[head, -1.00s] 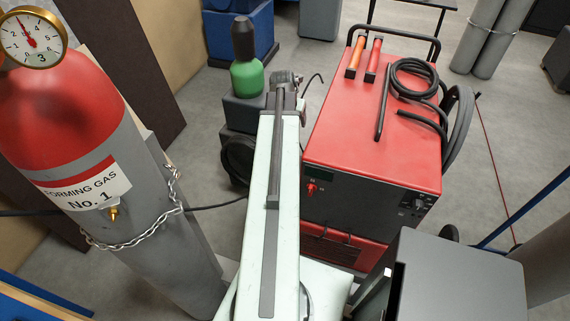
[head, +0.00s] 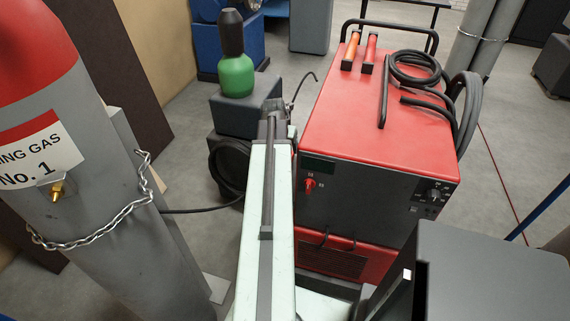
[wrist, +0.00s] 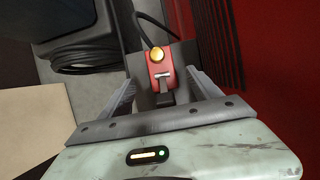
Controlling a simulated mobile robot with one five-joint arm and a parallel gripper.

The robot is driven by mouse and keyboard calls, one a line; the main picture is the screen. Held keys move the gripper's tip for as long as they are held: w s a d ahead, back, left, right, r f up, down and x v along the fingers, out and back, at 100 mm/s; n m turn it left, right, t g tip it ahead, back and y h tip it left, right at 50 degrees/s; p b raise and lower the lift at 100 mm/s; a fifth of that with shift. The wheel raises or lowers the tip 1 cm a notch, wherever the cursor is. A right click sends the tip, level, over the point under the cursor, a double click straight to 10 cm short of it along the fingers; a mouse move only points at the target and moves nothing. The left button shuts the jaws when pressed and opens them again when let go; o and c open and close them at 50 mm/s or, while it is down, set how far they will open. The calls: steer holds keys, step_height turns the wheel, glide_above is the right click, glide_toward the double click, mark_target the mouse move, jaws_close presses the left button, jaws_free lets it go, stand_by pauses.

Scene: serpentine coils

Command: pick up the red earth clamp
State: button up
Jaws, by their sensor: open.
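A red clamp-like piece (wrist: 157,64) with a round brass part and a black cable shows in the wrist view, just past or between my fingertips; I take it for the earth clamp. My gripper (wrist: 162,78) is open, with one finger on each side of the red piece. I cannot tell whether the fingers touch it. In the head view my arm covers the place where my gripper works, and I cannot make out this clamp there.
The red welding machine (head: 375,110) stands right of my arm, its vented red side (wrist: 275,45) close by in the wrist view. A grey gas cylinder (head: 95,170) with a chain stands left. A black hose coil (head: 230,168) lies beyond. A dark grey box (head: 490,275) is near right.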

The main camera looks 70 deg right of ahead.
steer(key=b+x, duration=0.5)
steer(key=x, duration=0.2)
steer(key=shift+a, duration=0.2)
steer(key=shift+r, duration=0.1)
jaws_close()
